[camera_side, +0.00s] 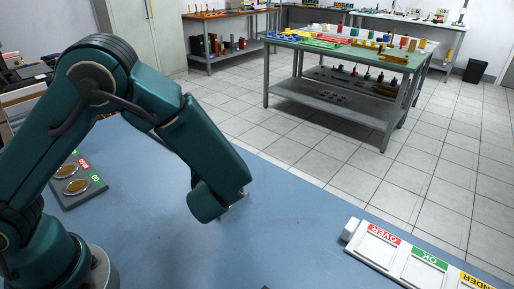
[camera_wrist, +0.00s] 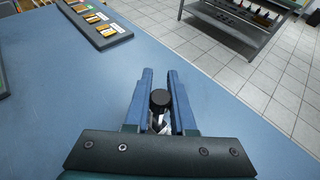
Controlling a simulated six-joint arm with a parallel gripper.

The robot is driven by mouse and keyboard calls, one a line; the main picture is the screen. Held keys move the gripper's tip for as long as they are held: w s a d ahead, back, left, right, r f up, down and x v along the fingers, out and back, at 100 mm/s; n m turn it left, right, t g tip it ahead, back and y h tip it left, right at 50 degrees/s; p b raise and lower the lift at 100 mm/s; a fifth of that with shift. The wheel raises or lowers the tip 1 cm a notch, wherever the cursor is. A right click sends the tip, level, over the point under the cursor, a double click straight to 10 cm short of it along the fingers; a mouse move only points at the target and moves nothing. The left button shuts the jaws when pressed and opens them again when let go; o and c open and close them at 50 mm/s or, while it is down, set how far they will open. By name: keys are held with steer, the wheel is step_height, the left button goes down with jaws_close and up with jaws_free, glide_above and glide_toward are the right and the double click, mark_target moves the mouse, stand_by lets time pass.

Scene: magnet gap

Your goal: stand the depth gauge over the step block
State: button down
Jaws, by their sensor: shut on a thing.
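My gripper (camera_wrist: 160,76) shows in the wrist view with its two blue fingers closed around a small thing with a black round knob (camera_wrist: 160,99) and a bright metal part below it. I take this to be the depth gauge, but most of it is hidden between the fingers and behind the gripper's dark crossbar. In the side view my arm's wrist hides the gripper; only a small pale bit (camera_side: 237,200) shows beside it, low over the blue table. I cannot make out the step block in either view.
A white tray (camera_side: 425,264) marked OVER, OK and UNDER lies at the right front of the blue table (camera_side: 290,225). A dark board (camera_side: 78,183) with brassy discs lies at the left. The table between is mostly clear. Benches stand beyond on the tiled floor.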

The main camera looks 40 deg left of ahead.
steer(key=c, duration=0.7)
jaws_free()
steer(key=shift+f, duration=0.1)
steer(key=c, duration=0.5)
steer(key=shift+r, duration=2.3)
steer(key=o, duration=0.6)
steer(key=shift+c, duration=0.2)
